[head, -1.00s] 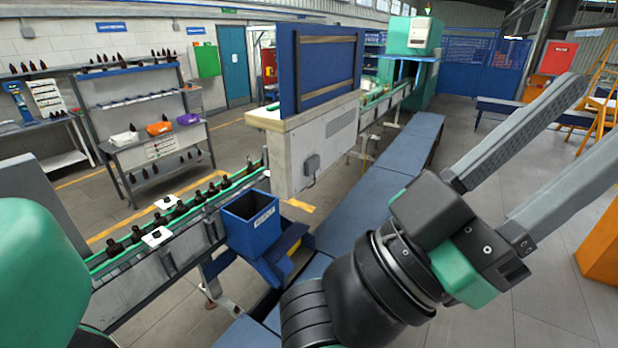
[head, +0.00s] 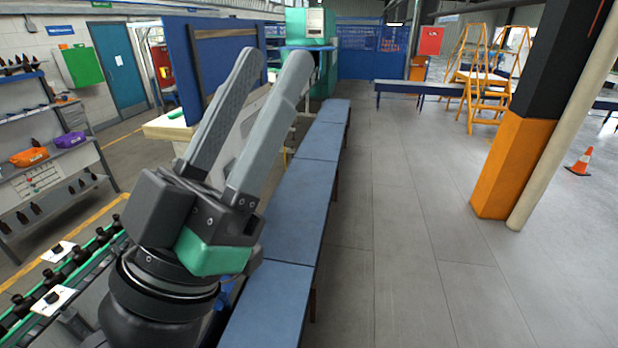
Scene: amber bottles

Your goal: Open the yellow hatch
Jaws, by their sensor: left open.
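I see no yellow hatch in the head view. My left gripper (head: 273,62) is in the left half of the picture, with its two long grey fingers pointing up and away. The fingers are apart, with nothing between them. It shows in front of the blue upright panel (head: 228,40) and the conveyor area, and its body hides part of them. My right gripper is not in view.
A row of blue-topped benches (head: 297,195) runs away from me. Open grey floor (head: 410,230) lies to the right, with an orange-based pillar (head: 512,165), a yellow ladder (head: 487,75) and a traffic cone (head: 581,163).

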